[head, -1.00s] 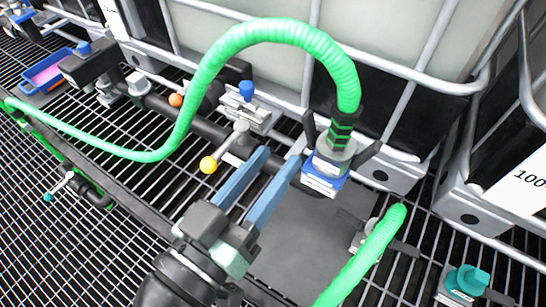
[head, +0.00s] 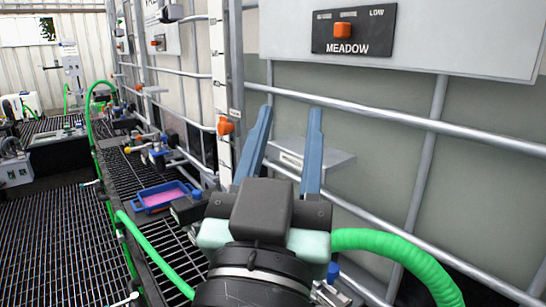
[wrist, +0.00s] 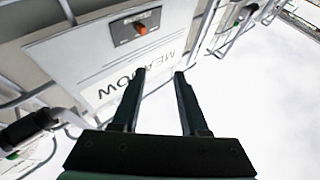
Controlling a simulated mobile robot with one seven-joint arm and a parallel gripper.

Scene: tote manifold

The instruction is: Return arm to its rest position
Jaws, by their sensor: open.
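My gripper (head: 290,140) is open and empty, with its two blue fingers pointing up in front of a caged tote (head: 380,170) in the head view. In the wrist view my gripper (wrist: 160,75) also shows two separate fingers with nothing between them. No finger visibly holds or touches anything. The rest of my arm is mostly hidden below the picture.
A MEADOW panel (head: 354,32) with an orange knob is on the tote. A green hose (head: 395,248) curves close to the right of my wrist; another green hose (head: 155,255) runs at left. A blue tray (head: 163,197) with pink liquid sits on the grating. Open floor grating (head: 60,235) lies at left.

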